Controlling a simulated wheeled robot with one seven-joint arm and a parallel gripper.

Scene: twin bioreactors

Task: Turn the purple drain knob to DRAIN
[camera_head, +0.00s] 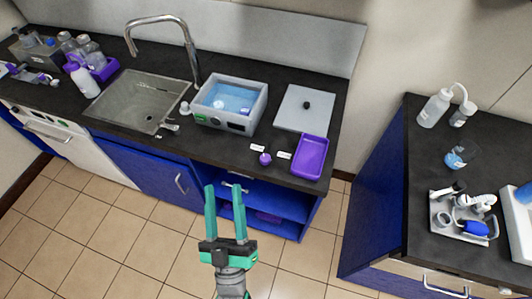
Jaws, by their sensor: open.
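A small purple knob (265,158) sits at the front edge of the dark counter, in front of the grey water bath (208,118). A small white label (257,147) lies to its upper left and another (284,155) to its right. Their text is too small to read, and I cannot tell which way the knob is turned. My gripper (225,189) is open and empty, its two green fingers pointing up the picture. It shows lower and to the left of the knob, in front of the blue cabinet, and does not touch the knob.
A purple tray (312,157) lies right of the knob, with a grey lid (304,107) behind it. A sink (137,101) with a tall faucet (190,50) is at left. A second counter (419,180) with bottles stands at right. Tiled floor lies between.

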